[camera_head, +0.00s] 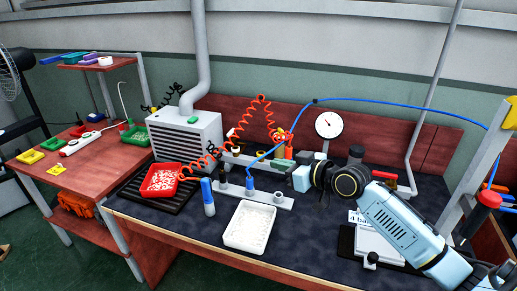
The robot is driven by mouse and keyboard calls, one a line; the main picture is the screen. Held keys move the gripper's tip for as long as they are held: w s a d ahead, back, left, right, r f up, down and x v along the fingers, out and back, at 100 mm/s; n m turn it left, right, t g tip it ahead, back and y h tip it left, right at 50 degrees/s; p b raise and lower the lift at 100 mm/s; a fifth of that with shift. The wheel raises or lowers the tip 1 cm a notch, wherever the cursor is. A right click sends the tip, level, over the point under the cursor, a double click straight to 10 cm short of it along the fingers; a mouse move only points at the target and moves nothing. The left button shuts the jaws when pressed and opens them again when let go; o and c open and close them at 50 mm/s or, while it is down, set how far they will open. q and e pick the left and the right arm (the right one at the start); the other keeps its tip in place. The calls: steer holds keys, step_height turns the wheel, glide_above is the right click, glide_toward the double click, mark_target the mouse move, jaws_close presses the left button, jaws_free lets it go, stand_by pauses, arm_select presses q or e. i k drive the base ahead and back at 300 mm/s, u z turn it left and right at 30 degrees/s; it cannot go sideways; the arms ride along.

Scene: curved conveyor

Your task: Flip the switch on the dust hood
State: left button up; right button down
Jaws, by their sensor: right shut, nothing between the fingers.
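The dust hood (183,138) is a white-grey box with a slatted front and a round duct rising from its top. A small green piece (193,120) sits on its top; I cannot tell whether this is the switch or which way it is set. My right gripper (289,172) is shut and empty, to the right of the hood and clear of it, over the middle of the dark bench. Its fingers are small and partly lost among the things behind them. My left gripper is not in view.
A red tray (162,181) sits before the hood, and a white tray (249,227) near the bench's front edge. A blue-capped bottle (208,198) stands between them. A red coiled hose (237,122) and a blue hose (400,104) cross the space. A dial gauge (329,125) stands behind.

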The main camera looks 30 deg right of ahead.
mark_target(192, 120)
steer(key=z, duration=1.1)
steer(key=i, duration=1.5)
steer(key=u, duration=1.8)
